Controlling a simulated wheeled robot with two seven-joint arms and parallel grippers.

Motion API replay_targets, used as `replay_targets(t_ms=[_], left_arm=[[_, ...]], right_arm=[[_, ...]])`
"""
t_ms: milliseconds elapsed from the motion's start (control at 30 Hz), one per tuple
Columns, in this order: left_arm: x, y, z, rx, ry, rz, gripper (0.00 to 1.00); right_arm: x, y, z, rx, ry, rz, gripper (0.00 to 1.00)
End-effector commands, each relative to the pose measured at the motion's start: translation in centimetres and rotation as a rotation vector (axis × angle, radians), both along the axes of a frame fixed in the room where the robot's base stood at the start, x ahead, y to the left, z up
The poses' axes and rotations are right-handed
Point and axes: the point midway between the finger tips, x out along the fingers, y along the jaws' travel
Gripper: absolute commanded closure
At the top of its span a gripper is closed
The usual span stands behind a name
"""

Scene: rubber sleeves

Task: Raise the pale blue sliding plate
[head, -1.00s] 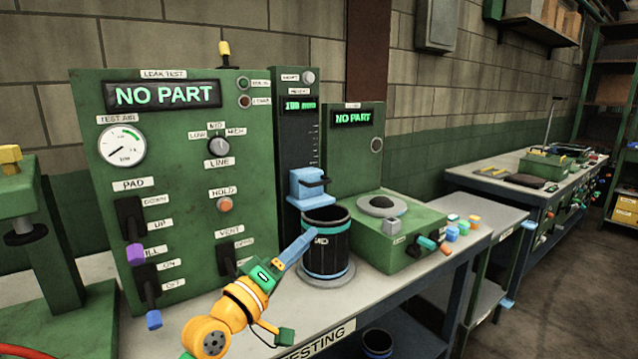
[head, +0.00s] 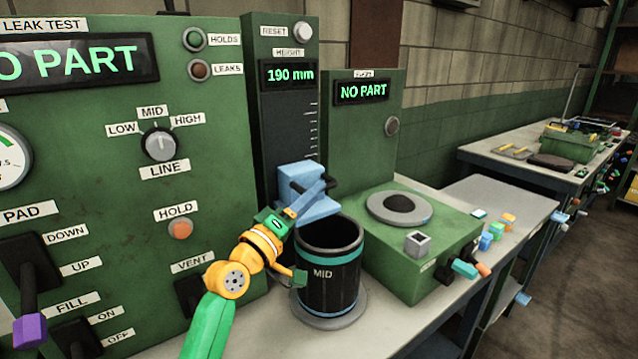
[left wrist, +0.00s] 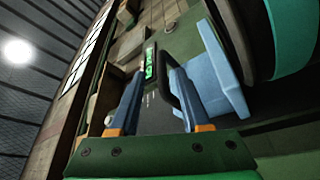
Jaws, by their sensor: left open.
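The pale blue sliding plate (head: 298,182) sits on the dark height column, just above and behind the black sleeve marked MID (head: 332,275). A dark handle sticks out from its front. My left gripper (head: 316,190) is open at the plate's front, above the sleeve's rim. In the left wrist view the pale blue plate (left wrist: 221,75) is at the right, and its dark handle (left wrist: 178,88) shows between the two open blue fingers (left wrist: 156,98), nearer the right one. Contact cannot be told. My right gripper is not in view.
The height display (head: 290,74) reads 190 mm. The leak test panel (head: 110,130) stands at the left, close to my left arm. A green tester box (head: 400,265) is right of the sleeve. Small coloured blocks (head: 490,238) lie on the bench beyond it.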

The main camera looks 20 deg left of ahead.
Motion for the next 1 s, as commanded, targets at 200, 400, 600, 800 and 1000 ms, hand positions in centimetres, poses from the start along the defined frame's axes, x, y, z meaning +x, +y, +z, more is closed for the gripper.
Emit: replay_targets(t_ms=[200,400,600,800,1000], left_arm=[[2.5,-0.8,0.6,-0.002,0.001,0.0,0.53],[3.0,-1.0,0.7,0.001,0.0,0.0,0.53],[2.9,-1.0,0.6,0.001,0.0,0.0,0.72],[2.9,-0.9,0.6,0.001,0.0,0.0,1.0],[2.9,-0.9,0.6,0.001,0.001,0.001,1.0]], right_arm=[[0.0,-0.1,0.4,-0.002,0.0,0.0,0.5],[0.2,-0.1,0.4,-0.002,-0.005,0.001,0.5],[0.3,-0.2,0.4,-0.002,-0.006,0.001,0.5],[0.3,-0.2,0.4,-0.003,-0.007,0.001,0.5],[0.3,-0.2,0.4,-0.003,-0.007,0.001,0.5]])
